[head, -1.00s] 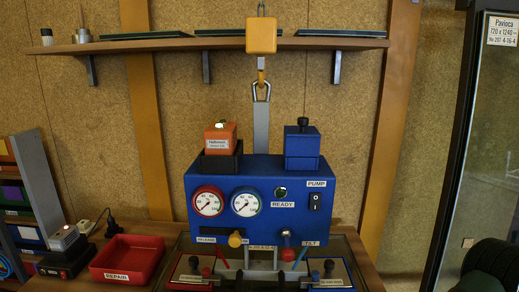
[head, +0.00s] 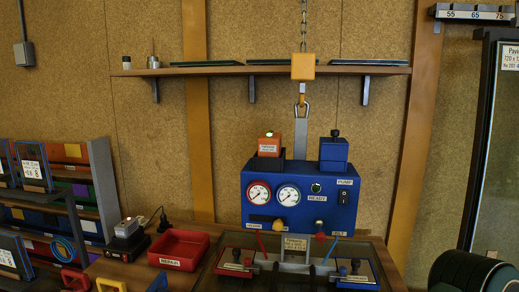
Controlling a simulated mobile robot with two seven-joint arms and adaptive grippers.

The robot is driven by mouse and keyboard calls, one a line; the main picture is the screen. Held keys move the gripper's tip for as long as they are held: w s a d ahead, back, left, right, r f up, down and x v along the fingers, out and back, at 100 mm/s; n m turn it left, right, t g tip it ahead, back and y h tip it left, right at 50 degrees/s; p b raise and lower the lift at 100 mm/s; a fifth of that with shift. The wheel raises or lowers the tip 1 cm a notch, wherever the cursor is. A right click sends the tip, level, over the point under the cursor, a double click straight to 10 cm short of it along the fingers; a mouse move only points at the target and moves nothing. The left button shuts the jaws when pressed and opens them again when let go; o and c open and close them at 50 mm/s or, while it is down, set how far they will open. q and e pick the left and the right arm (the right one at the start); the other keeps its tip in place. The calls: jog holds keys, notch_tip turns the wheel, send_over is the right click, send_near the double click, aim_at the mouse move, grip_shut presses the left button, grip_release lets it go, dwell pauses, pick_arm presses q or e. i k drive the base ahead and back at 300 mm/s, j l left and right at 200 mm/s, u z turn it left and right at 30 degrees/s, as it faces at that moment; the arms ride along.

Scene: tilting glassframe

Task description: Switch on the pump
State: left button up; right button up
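The blue control box (head: 259,212) hangs from a chain and hook in the middle of the head view. The black pump switch (head: 344,198) is on its right front, under the white PUMP label (head: 345,182). The switch is too small to tell which way it is set. The READY lamp (head: 316,188) to its left looks green. Two round gauges, one with a red rim (head: 259,194) and one pale (head: 288,195), are on the left front.
A wooden bench holds a red REPAIR tray (head: 178,250) left of the box. A dark frame with suction-lift parts (head: 295,258) lies below the box. A shelf (head: 230,71) runs above. A glass panel (head: 497,160) stands right. A dark rounded thing (head: 470,270) is at bottom right.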

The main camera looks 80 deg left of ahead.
aim_at(343, 194)
jog(key=j+u, duration=0.15)
jog(key=u, duration=1.5)
